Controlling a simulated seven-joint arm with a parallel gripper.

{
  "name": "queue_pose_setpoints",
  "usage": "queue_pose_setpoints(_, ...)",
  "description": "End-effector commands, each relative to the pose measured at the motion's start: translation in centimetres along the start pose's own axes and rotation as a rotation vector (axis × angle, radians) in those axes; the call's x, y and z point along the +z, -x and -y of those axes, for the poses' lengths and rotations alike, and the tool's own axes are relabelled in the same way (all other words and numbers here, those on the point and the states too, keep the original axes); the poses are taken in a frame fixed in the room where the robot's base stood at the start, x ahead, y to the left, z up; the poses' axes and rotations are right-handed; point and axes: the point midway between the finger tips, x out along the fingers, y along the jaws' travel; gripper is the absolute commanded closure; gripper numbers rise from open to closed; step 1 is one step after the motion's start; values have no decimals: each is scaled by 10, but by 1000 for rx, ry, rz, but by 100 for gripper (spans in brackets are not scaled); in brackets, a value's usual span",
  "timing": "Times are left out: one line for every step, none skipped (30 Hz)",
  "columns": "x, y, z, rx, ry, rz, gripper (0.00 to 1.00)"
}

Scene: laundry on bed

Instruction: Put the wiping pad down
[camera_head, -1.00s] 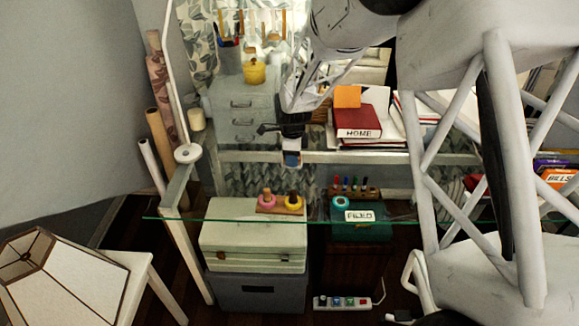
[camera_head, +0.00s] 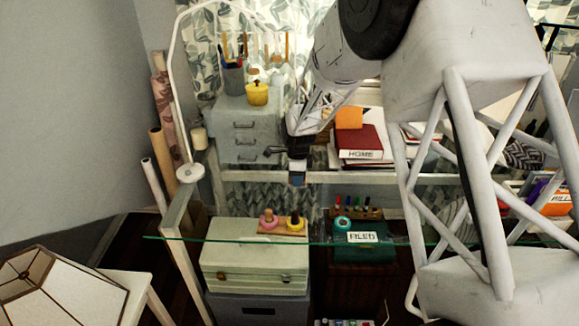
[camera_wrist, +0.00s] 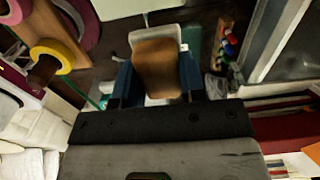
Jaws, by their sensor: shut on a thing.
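My gripper (camera_head: 298,180) hangs fingers down over the glass desk, left of the red HOME book. In the wrist view its two blue fingers (camera_wrist: 158,85) are shut on the wiping pad (camera_wrist: 155,66), which looks like a tan-brown block with a pale rim. In the head view the pad is too small and too covered by the gripper to make out clearly. I cannot tell how far the pad is above the glass.
The desk's glass front edge (camera_head: 220,241) crosses the view. Grey drawers (camera_head: 246,130) bearing a yellow pot (camera_head: 257,94) stand back left. The red book (camera_head: 360,142) lies right. A pale case (camera_head: 255,265) and green FILED box (camera_head: 362,250) show below through or under the glass.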

Motion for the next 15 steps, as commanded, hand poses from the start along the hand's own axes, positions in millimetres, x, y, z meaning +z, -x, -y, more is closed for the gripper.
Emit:
queue_pose_setpoints(2, -2, 7, 2, 0, 0, 92)
queue_pose_setpoints(3, -2, 11, 1, 0, 0, 92)
queue_pose_setpoints(4, -2, 17, 1, 0, 0, 92)
queue_pose_setpoints(5, -3, 21, 2, 0, 0, 92)
queue_pose_setpoints(6, -4, 24, 3, 0, -1, 92)
queue_pose_setpoints(7, -4, 30, 2, 0, 0, 92)
queue_pose_setpoints(8, -4, 34, 1, 0, 0, 92)
queue_pose_setpoints(9, -5, 38, 1, 0, 0, 92)
queue_pose_setpoints(10, -6, 44, 2, 0, 0, 92)
queue_pose_setpoints(11, -6, 48, 1, 0, 0, 92)
queue_pose_setpoints(12, -6, 52, 1, 0, 0, 92)
queue_pose_setpoints(13, -6, 57, 1, 0, 0, 92)
queue_pose_setpoints(14, -7, 61, 2, 0, 0, 92)
queue_pose_setpoints(15, -8, 65, 2, 0, 0, 92)
queue_pose_setpoints(17, -8, 71, 1, 0, 0, 92)
